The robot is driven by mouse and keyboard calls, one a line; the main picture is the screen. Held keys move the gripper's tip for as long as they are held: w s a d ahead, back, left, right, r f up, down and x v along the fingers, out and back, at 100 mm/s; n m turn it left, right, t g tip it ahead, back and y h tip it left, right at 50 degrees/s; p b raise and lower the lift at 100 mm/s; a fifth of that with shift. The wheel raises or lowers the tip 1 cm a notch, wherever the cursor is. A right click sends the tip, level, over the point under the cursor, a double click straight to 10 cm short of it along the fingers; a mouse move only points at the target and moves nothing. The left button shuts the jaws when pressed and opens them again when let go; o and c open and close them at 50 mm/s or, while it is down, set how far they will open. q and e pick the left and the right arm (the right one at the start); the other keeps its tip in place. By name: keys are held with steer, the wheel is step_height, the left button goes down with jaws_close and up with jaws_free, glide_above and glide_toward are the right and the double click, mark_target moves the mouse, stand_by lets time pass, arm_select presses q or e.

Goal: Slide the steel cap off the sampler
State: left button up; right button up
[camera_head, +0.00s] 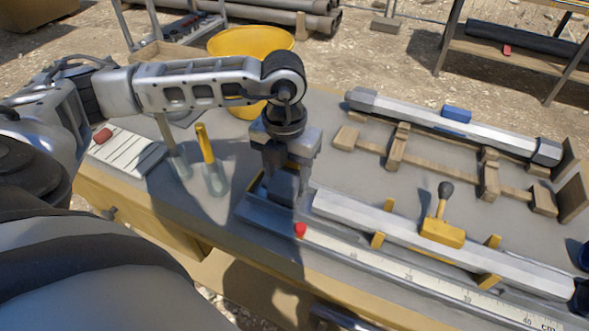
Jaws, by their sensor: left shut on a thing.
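The sampler (380,223) is a long pale steel tube with flat sides, lying on the bench in yellow brackets. A yellow clamp (441,232) with a black-knobbed lever sits over it. My left gripper (285,185) points down at the tube's left end, shut on the grey steel cap (283,190). The fingers hide most of the cap. I cannot tell whether the cap still overlaps the tube. My right gripper is not in view.
A ruler (400,273) with a red marker (300,230) runs along the front. A second tube (450,125) lies on a wooden rack (397,150) behind.

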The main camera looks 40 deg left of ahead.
mark_target(284, 178)
arm_select(q)
steer(key=shift+a, duration=0.25)
steer(key=o, duration=1.4)
steer(key=shift+c, duration=0.2)
steer(key=shift+r, duration=0.1)
step_height(284, 178, up, 16)
steer(key=shift+b, duration=0.4)
steer(key=shift+a, duration=0.1)
steer(key=shift+s, duration=0.1)
